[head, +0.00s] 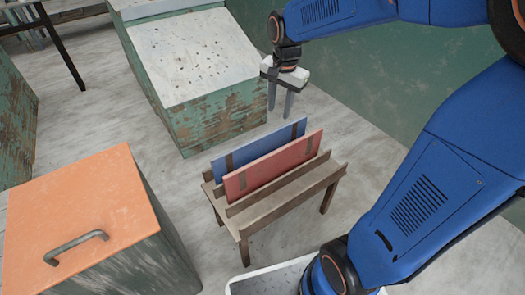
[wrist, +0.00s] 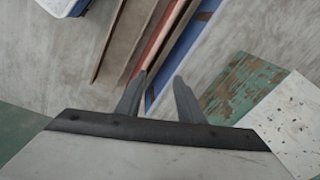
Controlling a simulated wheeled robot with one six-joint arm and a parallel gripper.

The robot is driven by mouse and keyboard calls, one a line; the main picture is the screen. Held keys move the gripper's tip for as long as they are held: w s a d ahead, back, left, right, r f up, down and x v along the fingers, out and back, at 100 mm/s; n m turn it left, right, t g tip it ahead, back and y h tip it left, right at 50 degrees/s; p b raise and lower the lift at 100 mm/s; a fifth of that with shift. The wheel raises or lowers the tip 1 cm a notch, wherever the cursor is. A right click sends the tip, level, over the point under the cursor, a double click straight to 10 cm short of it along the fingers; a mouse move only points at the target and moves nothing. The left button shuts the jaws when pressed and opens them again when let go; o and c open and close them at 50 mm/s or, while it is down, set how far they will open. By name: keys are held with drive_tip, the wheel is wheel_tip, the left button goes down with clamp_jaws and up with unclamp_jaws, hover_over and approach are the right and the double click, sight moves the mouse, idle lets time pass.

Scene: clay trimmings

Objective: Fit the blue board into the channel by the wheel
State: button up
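The blue board (head: 265,144) stands on edge in a slotted wooden rack (head: 285,192), behind a red board (head: 273,165). Both boards have brown bands. There, the blue board (wrist: 187,45) and the red board (wrist: 160,38) run away from the fingertips, beside the rack's rails (wrist: 125,40). I cannot make out a wheel or a channel by one.
A worn green cabinet with a speckled white sloping top (head: 190,55) stands behind the rack. A box with an orange lid and a handle (head: 85,215) is at the lower left. A green wall (head: 370,85) runs along the right. Bare floor surrounds the rack.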

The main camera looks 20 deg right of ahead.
sight(263, 143)
drive_tip(key=w+a+f+m+g, duration=0.1)
drive_tip(key=w+a+f+m, duration=0.25)
drive_tip(key=w+f, duration=0.55)
drive_tip(key=shift+m, duration=0.45)
drive_tip(key=f, duration=1)
drive_tip(key=shift+w+d+f, duration=0.1)
drive_tip(key=shift+w+f, duration=0.05)
drive_tip(key=shift+w, duration=0.25)
drive_tip(key=f, duration=0.2)
drive_tip(key=d+f, duration=0.1)
drive_tip(key=f, duration=0.1)
drive_tip(key=shift+s+f, duration=0.1)
drive_tip(key=shift+f, duration=0.7)
clamp_jaws()
